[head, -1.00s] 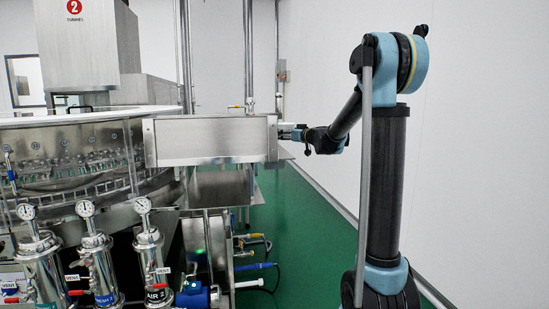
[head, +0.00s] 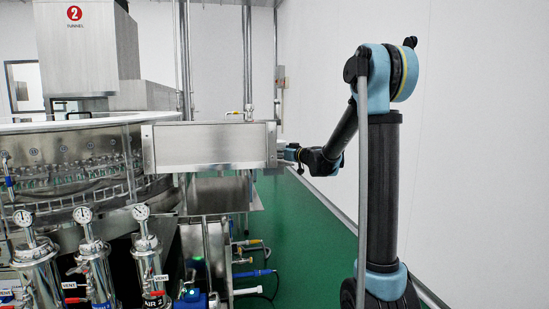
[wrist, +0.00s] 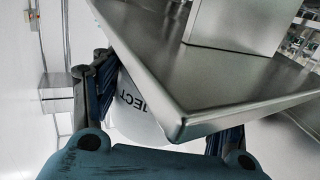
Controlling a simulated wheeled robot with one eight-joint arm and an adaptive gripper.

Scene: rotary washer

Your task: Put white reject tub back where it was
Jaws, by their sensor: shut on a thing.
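The white reject tub (wrist: 133,100) shows in the wrist view, with dark letters reading "JECT" on its side. My gripper (wrist: 158,112) is shut on it, one dark finger to its left and the other to its right. A steel tray or shelf corner (wrist: 200,92) lies in front of the tub in this view and hides part of it and of the right finger. In the head view my gripper (head: 290,152) is at the right end of the steel housing (head: 210,148). I cannot make out the tub there.
The rotary washer (head: 75,165) with bottles fills the left. Filter housings with gauges (head: 93,262) stand in front. A white wall (head: 470,150) runs close on the right. The green floor (head: 300,235) between is clear, apart from hoses by the machine.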

